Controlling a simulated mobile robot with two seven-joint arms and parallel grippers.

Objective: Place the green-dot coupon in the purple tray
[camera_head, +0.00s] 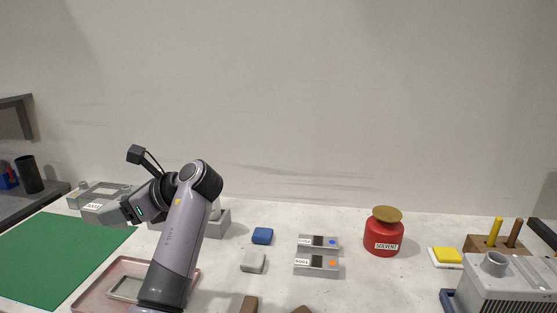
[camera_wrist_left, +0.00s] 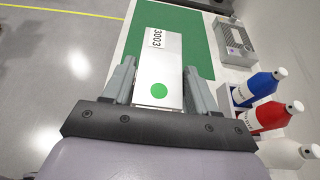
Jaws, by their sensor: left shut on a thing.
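The green-dot coupon (camera_wrist_left: 158,65) is a pale plate with a "3003" label and a green dot, seen in the left wrist view. My left gripper (camera_wrist_left: 155,84) is shut on it, one finger along each side. In the head view my left gripper (camera_head: 113,214) is above the bench near the green mat's right edge; I cannot clearly make out the coupon there. The tray (camera_head: 195,285), pinkish-mauve, lies at the lower left, partly hidden behind my left arm. A grey rectangular shape lies inside it. My right gripper is not in view.
A green mat (camera_head: 50,255) lies left of the tray. A grey device (camera_head: 92,193) stands behind it. Red (camera_wrist_left: 268,116) and blue (camera_wrist_left: 255,88) bottles stand right.

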